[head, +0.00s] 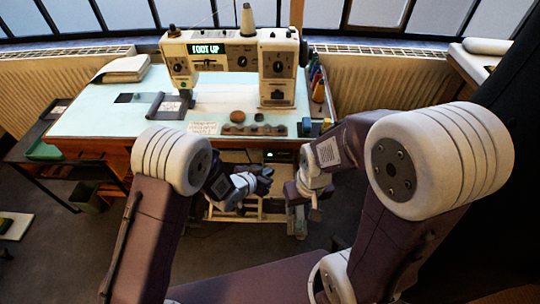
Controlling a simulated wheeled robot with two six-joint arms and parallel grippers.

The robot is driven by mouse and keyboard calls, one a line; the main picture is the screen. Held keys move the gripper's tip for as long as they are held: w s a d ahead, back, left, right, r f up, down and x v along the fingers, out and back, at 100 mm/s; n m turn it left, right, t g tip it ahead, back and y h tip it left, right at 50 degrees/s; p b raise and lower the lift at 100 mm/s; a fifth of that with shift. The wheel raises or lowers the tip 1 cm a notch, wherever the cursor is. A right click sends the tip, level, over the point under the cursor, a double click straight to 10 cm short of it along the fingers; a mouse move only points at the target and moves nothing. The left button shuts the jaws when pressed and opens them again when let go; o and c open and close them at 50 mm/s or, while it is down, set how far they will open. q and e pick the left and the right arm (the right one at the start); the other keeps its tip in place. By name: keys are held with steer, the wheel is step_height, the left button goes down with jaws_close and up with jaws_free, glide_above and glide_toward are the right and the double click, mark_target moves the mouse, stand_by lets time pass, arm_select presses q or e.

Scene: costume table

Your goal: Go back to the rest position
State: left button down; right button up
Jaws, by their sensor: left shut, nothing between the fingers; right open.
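My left gripper (264,180) is shut and empty, in front of the table's front edge near the middle of the head view. My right gripper (306,203) is open, a little lower and to the right, below the table top. Both look apart from the table and from anything on it. Both are small in this view, and their fingertips are hard to make out.
The sewing table (100,112) carries a sewing machine (280,60) reading "FOOT UP", dark cloth pieces (165,104), a round brown disc (238,116) and thread spools at right. A dark side table (30,145) stands left. Floor (55,250) at lower left looks mostly clear.

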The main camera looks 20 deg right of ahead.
arm_select(q)
steer(key=shift+s+a, duration=0.15)
steer(key=shift+s, duration=0.45)
steer(key=shift+s+a, duration=0.15)
steer(key=shift+s, duration=0.4)
